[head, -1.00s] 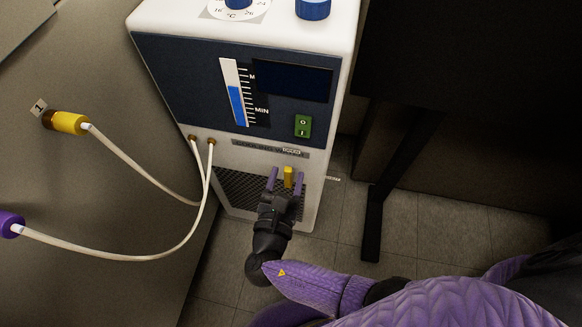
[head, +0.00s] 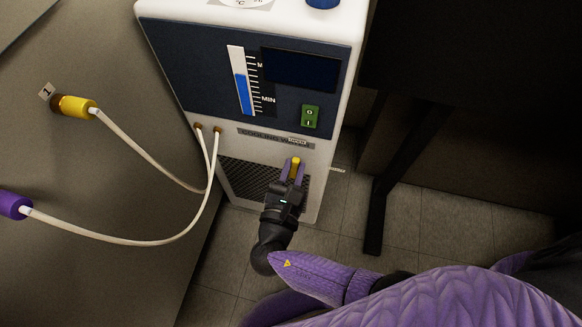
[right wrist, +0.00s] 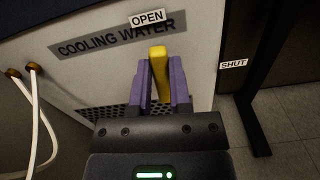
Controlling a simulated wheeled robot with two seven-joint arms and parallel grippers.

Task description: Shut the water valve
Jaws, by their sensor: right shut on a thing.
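The water valve's yellow handle (head: 296,163) is on the lower front of the white and dark blue cooling unit. In the right wrist view the handle (right wrist: 158,68) points up toward the OPEN label (right wrist: 147,17); the SHUT label (right wrist: 233,64) is off to the right. My right gripper (head: 293,170) is shut on the handle, its purple fingers (right wrist: 160,80) on either side of it. The handle's lower part and pivot are hidden by the gripper. My left gripper is not in view.
The cooling unit (head: 318,40) carries a green switch (head: 310,117) and a level gauge. Two white hoses (head: 150,160) run left from its front to a yellow fitting (head: 78,106) and a purple fitting (head: 14,204). A dark frame leg (head: 378,205) stands to the right; bare floor lies between.

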